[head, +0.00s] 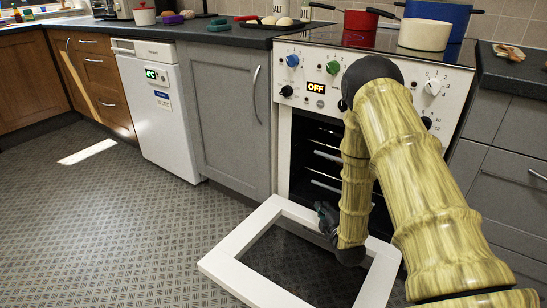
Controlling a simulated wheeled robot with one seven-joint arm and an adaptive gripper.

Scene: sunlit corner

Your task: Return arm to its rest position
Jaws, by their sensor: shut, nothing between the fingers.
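My arm (417,185), with a yellow bamboo-like surface, reaches in from the lower right and bends down in front of the open oven. My gripper (325,215) is small and dark at the arm's lower end. It shows just above the lowered oven door (235,267), partly hidden by my arm's last link. It is shut and holds nothing that I can see. I cannot tell whether it touches the door.
The white-framed door juts into the floor space below the oven (320,165). Pots, including a red one (360,22), stand on the hob. A white dishwasher (155,110) and grey cabinet (227,110) are left; grey drawers (510,180) are right. Floor at left is clear.

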